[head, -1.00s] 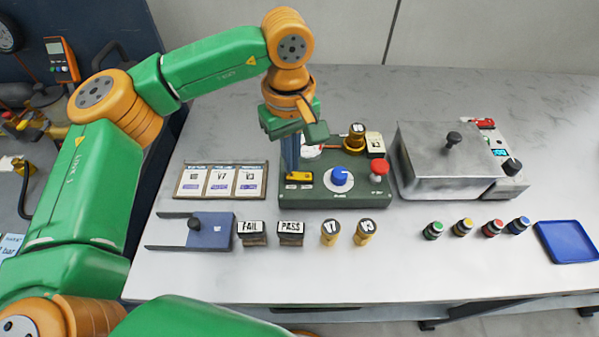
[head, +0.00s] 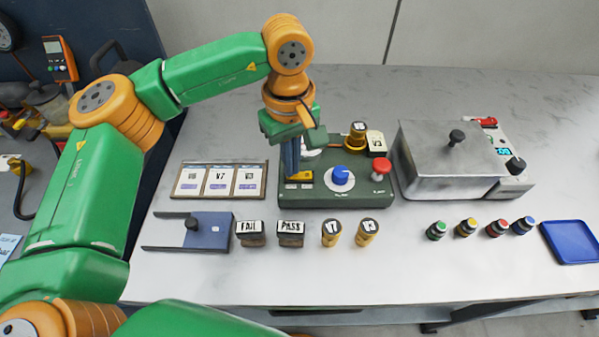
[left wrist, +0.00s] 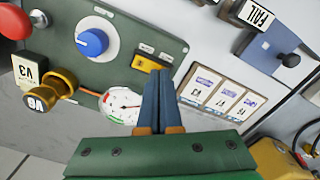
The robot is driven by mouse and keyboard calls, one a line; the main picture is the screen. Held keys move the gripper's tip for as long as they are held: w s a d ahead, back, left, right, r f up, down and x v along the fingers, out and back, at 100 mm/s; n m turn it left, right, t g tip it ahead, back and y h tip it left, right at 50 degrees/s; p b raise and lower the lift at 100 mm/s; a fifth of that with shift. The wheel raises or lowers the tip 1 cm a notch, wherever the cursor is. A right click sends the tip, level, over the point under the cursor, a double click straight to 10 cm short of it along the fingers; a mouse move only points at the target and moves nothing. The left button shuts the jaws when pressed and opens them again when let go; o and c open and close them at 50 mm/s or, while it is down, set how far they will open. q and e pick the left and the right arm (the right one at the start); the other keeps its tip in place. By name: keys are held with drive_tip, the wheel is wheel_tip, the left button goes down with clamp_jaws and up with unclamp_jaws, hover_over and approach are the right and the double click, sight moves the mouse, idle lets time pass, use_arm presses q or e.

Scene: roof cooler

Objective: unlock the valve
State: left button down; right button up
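A green control box (head: 330,199) stands on the counter with a blue round knob (head: 340,176), a red mushroom button (head: 380,168) and a small black-and-yellow switch piece (head: 304,177). The switch piece also shows in the left wrist view (left wrist: 148,63). Which part is the valve I cannot tell for sure. My left gripper (head: 292,176) points down over the box's left side. Its blue fingers (left wrist: 161,72) look shut together, with the tips close to the yellow piece; contact is not clear. No held object shows. My right gripper is not in view.
A round gauge (left wrist: 122,106) and a brass fitting tagged V6 (left wrist: 45,96) sit behind the switch. A card frame (head: 220,181) is left, a metal lidded box (head: 440,170) right. Stamps (head: 290,234), small bottles (head: 466,227) and a blue tray (head: 571,242) stand in front.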

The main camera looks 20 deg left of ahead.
use_arm(q)
drive_tip(key=shift+f, duration=0.2)
drive_tip(key=shift+r, duration=0.1)
wheel_tip(320, 180, up, 7)
drive_tip(key=p, duration=0.5)
drive_tip(key=shift+p, duration=0.35)
